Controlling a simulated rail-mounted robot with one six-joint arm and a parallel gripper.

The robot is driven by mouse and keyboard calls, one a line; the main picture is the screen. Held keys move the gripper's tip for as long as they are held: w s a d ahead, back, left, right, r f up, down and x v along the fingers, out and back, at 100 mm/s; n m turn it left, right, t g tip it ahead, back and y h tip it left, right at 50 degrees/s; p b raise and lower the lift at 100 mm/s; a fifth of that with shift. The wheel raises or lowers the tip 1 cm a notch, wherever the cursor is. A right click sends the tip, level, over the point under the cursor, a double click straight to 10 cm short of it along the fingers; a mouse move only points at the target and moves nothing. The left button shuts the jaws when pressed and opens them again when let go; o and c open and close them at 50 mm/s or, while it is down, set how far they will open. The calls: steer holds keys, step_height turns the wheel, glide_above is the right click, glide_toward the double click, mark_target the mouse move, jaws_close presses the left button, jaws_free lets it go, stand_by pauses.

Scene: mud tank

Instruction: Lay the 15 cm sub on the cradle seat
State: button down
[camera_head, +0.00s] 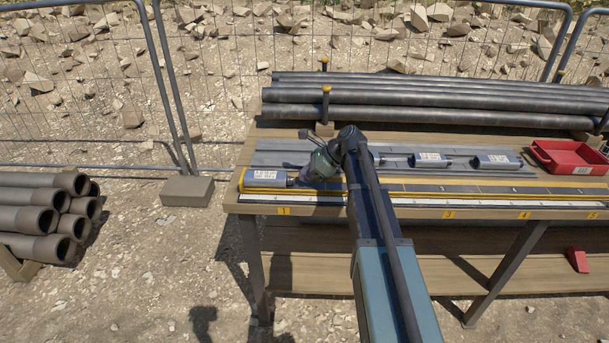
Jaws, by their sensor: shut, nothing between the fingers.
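Labelled grey-blue subs lie on the bench. One sub (265,178) lies at the left end of the yellow-edged strip (470,196), its narrow end pointing right. The labels are too small to read, so I cannot tell which is the 15 cm one. My gripper (302,181) points down just right of the left sub's narrow end, shut and empty; its fingertips are mostly hidden. I cannot clearly make out the cradle seat; my arm covers part of the strip.
Long pipes (430,98) lie along the back of the bench, by yellow-topped posts (326,103). A red tray (570,157) stands at the right. A red wedge (577,260) is on the lower shelf. Stacked pipes (45,220) lie left, off the bench. Mesh fencing runs behind.

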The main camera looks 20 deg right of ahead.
steer(key=shift+s+d, duration=0.2)
steer(key=shift+d, duration=0.3)
steer(key=shift+s+d, duration=0.2)
steer(key=shift+d, duration=0.3)
steer(key=p+v, duration=0.7)
steer(key=v, duration=0.3)
steer(key=shift+d, duration=0.3)
steer(key=shift+s, duration=0.1)
